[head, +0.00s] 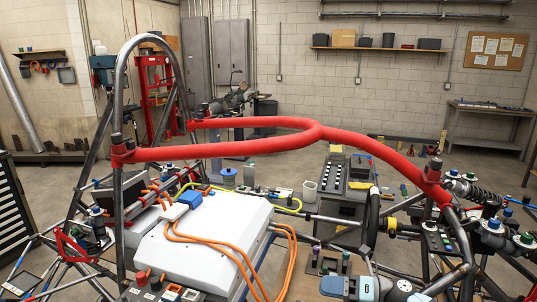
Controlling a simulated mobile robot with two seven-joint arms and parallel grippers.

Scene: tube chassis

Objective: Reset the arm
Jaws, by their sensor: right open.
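My right arm comes in at the bottom, right of centre, with grey and blue links. My left arm and left gripper are not in view.
A tube chassis with padded red bars (245,147) spans the view. A white box (205,240) with orange cables sits inside it at left. A dark steering wheel (371,215) stands near my right arm. Shock absorbers (478,193) are at right. Open floor lies behind.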

